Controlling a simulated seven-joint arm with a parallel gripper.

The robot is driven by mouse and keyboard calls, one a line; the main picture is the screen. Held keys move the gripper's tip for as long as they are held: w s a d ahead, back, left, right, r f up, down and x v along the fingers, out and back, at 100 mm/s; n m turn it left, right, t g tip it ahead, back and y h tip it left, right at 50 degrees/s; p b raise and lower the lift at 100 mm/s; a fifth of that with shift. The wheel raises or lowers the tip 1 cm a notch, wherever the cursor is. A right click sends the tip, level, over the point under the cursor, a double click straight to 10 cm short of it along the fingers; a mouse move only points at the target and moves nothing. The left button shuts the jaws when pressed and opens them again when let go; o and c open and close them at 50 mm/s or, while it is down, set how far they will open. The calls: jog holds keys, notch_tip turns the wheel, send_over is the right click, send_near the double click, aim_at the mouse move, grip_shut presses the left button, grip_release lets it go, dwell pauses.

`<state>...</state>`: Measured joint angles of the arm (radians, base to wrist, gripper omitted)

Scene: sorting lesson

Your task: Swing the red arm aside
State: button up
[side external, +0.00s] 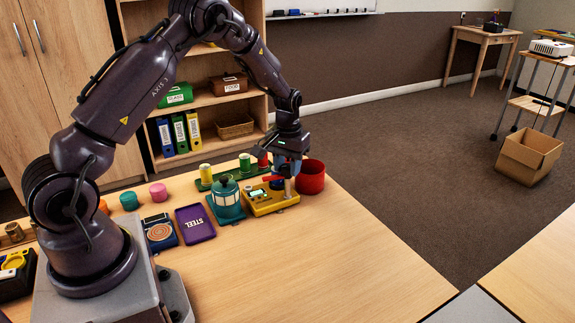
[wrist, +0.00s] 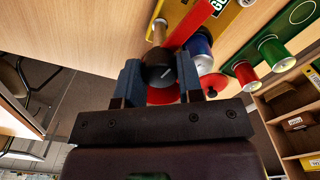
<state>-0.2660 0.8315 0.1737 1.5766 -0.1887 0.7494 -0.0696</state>
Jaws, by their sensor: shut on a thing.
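The red arm (wrist: 194,28) is a flat bar over a yellow box (side external: 262,204). The bar also shows in the side view (side external: 271,180), just under my gripper. In the wrist view my gripper (wrist: 159,70) has its two fingers on either side of a dark round knob (wrist: 160,72) at the near end of the bar, and is shut on it. A tan post (wrist: 158,32) stands by the bar. A blue and white spool (wrist: 203,50) is close beside the bar. The fingers hide part of the knob.
A red bucket (side external: 312,178) stands right beside the box. Several spools stand on a green board (side external: 206,186) behind. A purple STEEL tray (side external: 195,224) lies further left. The table's front right is clear.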

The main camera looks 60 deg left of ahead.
aim_at(287, 166)
jog(key=shift+n, duration=1.1)
jog(key=o, duration=0.9)
notch_tip(287, 166, up, 13)
